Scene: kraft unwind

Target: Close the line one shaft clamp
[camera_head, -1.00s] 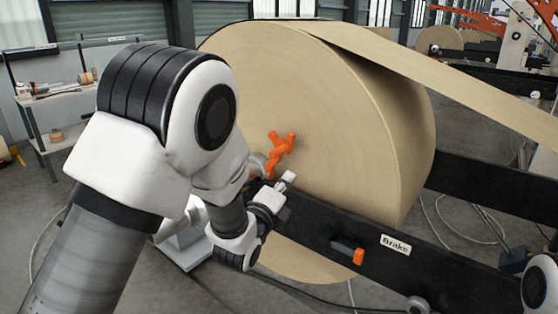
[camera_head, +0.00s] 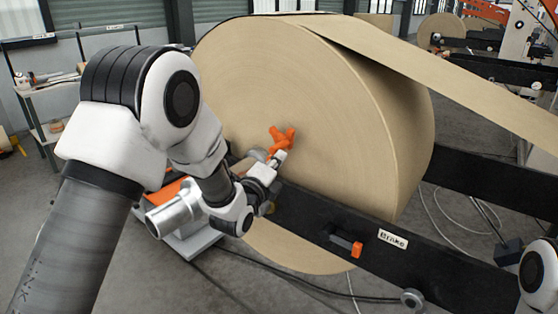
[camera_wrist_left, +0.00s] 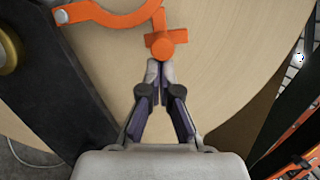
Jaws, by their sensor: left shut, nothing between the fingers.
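The orange shaft clamp (camera_head: 283,137) stands up in front of the flat face of the big kraft roll (camera_head: 270,75), above the black beam. In the left wrist view it shows as a curved orange arm (camera_wrist_left: 112,20) with a pivot at its left end and a cross-shaped orange end piece (camera_wrist_left: 160,43) at its right. My left gripper (camera_head: 277,158) is shut and empty. Its fingertips (camera_wrist_left: 160,70) are just below the orange end piece; I cannot tell whether they touch it. The shaft is mostly hidden.
The black beam (camera_head: 310,225) carries a Brake label (camera_head: 393,239) and an orange-tipped brake lever (camera_head: 347,244). The paper web (camera_head: 450,85) runs off to the right. A shelf (camera_head: 40,100) stands at the back left. Part of my right arm shows at the right edge.

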